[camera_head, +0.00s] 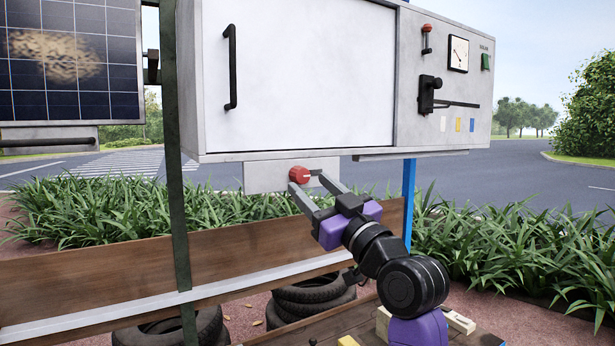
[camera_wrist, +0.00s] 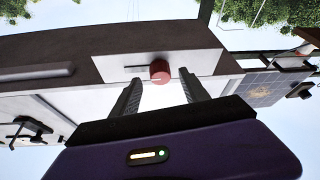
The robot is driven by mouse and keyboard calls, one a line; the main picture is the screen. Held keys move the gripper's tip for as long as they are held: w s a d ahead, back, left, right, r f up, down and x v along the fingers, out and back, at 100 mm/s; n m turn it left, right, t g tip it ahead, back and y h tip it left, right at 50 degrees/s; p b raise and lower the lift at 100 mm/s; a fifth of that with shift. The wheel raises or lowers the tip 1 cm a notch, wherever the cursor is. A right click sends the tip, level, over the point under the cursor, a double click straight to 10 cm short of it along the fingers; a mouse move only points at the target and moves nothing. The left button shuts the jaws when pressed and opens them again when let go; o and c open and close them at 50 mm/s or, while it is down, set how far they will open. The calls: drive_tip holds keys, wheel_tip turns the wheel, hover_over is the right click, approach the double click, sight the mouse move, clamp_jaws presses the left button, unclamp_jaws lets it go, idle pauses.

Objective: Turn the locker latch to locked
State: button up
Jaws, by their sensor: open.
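The latch is a round red knob (camera_head: 299,174) on a pale plate (camera_head: 262,178) below the white locker (camera_head: 310,80). The knob carries a thin light line on its face, which also shows in the wrist view (camera_wrist: 160,72). My gripper (camera_head: 308,186) is open, with its two fingers pointing at the knob. In the wrist view my gripper (camera_wrist: 160,86) has one finger on each side of the knob's line, with gaps between. The fingertips look close to the knob; I cannot tell whether they reach around it.
A control panel (camera_head: 445,75) with a gauge, switches and a black lever is right of the locker door. A dark green post (camera_head: 174,200) stands at the left. A wooden plank (camera_head: 100,285) runs below. Tyres (camera_head: 310,292) lie under it.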

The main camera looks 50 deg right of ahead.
sight(300, 175)
drive_tip(key=shift+x, duration=1.2)
clamp_jaws()
drive_tip(key=shift+f, duration=0.1)
